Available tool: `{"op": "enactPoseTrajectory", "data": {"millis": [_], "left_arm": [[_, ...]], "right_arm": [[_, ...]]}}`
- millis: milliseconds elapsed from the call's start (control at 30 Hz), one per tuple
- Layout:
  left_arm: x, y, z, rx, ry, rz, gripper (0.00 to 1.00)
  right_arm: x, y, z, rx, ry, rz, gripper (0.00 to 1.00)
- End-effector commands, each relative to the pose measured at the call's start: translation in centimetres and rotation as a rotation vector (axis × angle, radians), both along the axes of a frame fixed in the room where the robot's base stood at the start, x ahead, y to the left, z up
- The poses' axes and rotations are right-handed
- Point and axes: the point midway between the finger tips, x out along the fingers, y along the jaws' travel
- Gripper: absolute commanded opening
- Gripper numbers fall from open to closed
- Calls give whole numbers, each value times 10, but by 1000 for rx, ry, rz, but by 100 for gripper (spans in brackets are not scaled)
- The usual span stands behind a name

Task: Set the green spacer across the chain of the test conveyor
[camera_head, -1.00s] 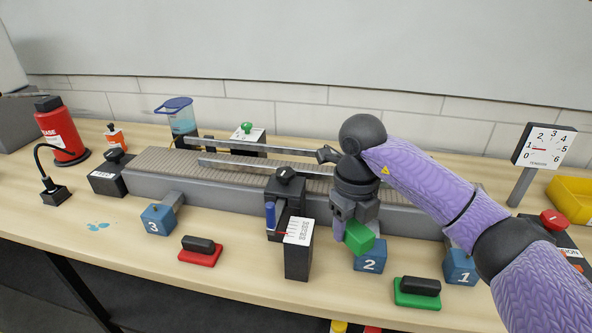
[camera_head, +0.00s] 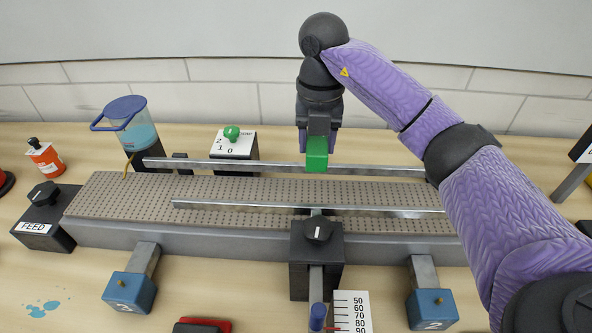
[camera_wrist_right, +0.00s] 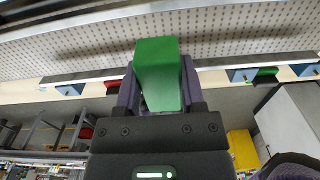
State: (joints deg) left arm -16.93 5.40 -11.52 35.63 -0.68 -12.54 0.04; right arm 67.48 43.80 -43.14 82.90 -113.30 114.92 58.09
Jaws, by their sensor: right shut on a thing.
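My right gripper (camera_head: 318,140) is shut on the green spacer (camera_head: 317,156), a small green block. In the head view the spacer hangs below the fingers in line with the far rail; its exact height above the conveyor is hard to tell. In the right wrist view the spacer (camera_wrist_right: 158,75) sits between the fingers with the perforated chain beyond it. The test conveyor's chain (camera_head: 135,195) is a grey dotted belt running left to right, bare where it shows. My left gripper is not in view.
Two metal rails, the far one (camera_head: 220,165) and the near one (camera_head: 240,206), run along the conveyor. A black block with a knob (camera_head: 317,245) stands at the front middle. A dial box (camera_head: 234,145) and a jug of blue liquid (camera_head: 133,130) stand behind. Blue numbered blocks (camera_head: 130,291) are in front.

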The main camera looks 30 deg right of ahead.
Motion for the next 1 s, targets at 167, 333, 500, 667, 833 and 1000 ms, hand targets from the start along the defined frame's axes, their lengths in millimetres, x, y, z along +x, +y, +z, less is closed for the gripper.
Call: {"op": "enactPoseTrajectory", "data": {"millis": [167,333,500,667,833,1000], "left_arm": [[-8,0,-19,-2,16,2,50],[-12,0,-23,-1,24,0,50],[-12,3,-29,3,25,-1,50],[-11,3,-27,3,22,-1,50],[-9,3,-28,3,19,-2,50],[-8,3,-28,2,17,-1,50]], "right_arm": [[-1,0,-48,0,6,2,0],[-1,0,-71,0,5,1,0],[-1,0,-99,0,4,2,0],[-1,0,-97,0,1,2,0],[-1,0,-100,0,2,2,59],[-1,0,-99,0,1,2,86]]}}
